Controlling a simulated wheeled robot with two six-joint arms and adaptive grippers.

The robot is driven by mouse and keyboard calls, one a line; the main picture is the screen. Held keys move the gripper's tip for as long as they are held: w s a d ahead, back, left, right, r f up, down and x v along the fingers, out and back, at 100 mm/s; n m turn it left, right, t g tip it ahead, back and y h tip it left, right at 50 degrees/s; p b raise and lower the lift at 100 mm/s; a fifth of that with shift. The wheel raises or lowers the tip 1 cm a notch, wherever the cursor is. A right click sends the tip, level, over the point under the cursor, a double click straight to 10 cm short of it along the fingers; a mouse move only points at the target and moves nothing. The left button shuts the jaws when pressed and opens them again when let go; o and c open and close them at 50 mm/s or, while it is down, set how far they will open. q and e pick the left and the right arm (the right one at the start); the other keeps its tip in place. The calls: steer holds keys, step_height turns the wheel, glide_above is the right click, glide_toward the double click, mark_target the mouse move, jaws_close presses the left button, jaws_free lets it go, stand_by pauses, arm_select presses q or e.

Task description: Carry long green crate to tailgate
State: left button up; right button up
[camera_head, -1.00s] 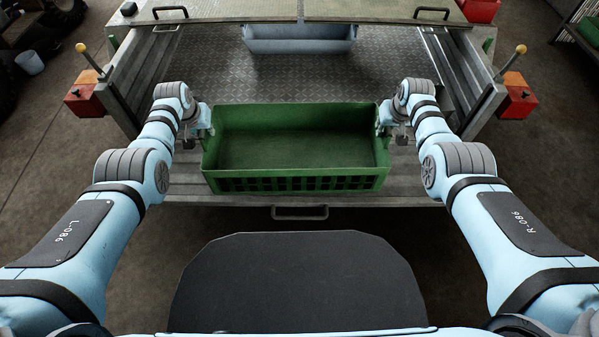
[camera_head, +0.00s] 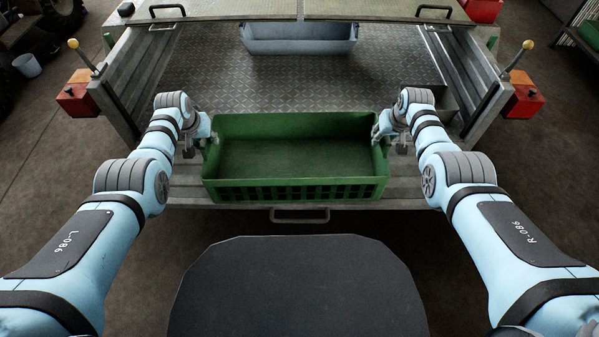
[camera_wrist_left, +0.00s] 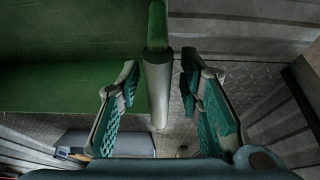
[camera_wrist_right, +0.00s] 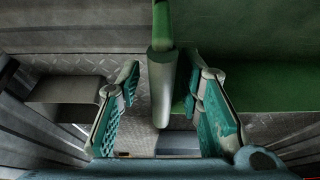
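The long green crate (camera_head: 295,190), empty with a slatted front, sits upright across the ridged metal tailgate (camera_head: 420,192) and appears to rest on it. My left gripper (camera_head: 210,140) is at the crate's left end. In the left wrist view its fingers stand apart on both sides of the grey end handle (camera_wrist_left: 158,90), with gaps to it. My right gripper (camera_head: 379,133) is at the right end. In the right wrist view its fingers are likewise spread around the other handle (camera_wrist_right: 161,90), clear of it. The crate's underside is hidden.
A grey-blue bin (camera_head: 298,40) stands farther back on the bare chequer-plate bed (camera_head: 300,85). Side walls flank the bed, with red boxes with yellow-knobbed levers at left (camera_head: 77,98) and right (camera_head: 523,98). A handle (camera_head: 300,215) hangs at the tailgate's near edge.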

arm_select(q)
steer(key=shift+r, duration=0.1)
steer(key=shift+r, duration=0.2)
steer(key=v, duration=1)
steer(key=shift+s+r, duration=0.15)
steer(key=shift+r, duration=0.1)
steer(key=shift+s+r, duration=0.2)
steer(key=shift+r, duration=0.2)
arm_select(e)
steer(key=shift+r, duration=0.15)
steer(key=v, duration=1.1)
steer(key=shift+s+r, duration=0.2)
steer(key=shift+r, duration=0.15)
